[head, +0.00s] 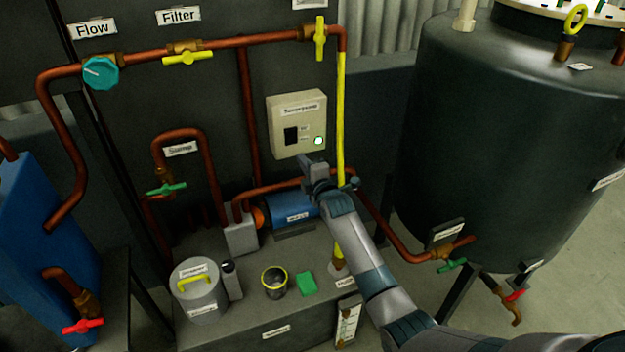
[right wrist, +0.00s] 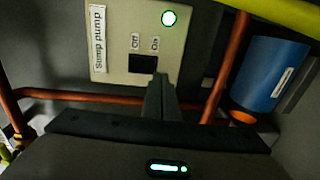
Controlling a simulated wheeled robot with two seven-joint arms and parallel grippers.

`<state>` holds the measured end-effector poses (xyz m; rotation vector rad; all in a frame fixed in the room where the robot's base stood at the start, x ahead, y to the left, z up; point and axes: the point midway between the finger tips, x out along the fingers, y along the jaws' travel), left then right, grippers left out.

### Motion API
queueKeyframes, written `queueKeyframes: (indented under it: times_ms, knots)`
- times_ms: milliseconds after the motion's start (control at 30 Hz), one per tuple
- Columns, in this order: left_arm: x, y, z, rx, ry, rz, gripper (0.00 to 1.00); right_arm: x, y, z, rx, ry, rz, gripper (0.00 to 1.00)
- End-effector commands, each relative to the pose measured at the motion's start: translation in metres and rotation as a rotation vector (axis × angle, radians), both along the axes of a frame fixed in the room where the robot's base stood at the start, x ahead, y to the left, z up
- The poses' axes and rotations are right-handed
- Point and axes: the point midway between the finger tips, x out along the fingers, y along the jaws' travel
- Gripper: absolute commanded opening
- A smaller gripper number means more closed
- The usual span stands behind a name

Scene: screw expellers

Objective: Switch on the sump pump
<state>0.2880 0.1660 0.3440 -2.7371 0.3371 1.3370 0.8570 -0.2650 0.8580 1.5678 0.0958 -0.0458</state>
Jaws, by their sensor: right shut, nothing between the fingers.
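The sump pump switch box (head: 285,108) is a cream box on the dark back panel. It also shows in the right wrist view (right wrist: 112,70), labelled "Sump pump". A round lamp (head: 318,140) glows white with a green rim. My right gripper (head: 304,160) is shut and empty just below the box. In the wrist view its fingertips (right wrist: 160,78) point at the switch's lower right; I cannot tell whether they touch. My left gripper is not in view.
A blue pump motor (head: 292,212) lies on the bench below my gripper. A yellow pipe (head: 341,110) runs just right of the box. A large dark tank (head: 490,130) stands at right. A grey canister (head: 200,298), a cup (head: 274,282) and a green block (head: 307,284) stand on the bench.

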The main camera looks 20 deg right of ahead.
Motion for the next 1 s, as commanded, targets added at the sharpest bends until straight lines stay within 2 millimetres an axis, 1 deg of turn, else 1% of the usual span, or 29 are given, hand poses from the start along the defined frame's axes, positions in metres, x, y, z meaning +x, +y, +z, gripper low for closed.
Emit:
queueKeyframes:
  times_ms: [300,500,667,1000]
  knots:
    - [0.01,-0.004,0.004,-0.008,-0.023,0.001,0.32,-0.046,-0.002,-0.007,-0.001,0.0,0.001,0.0]
    - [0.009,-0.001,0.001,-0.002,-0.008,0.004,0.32,-0.066,-0.002,-0.009,0.0,0.0,0.001,0.0]
    - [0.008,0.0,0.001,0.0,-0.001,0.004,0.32,-0.071,-0.002,-0.009,0.0,0.0,0.001,0.0]
    - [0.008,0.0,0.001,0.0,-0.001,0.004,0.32,-0.072,-0.002,-0.009,0.0,0.0,0.0,0.0]
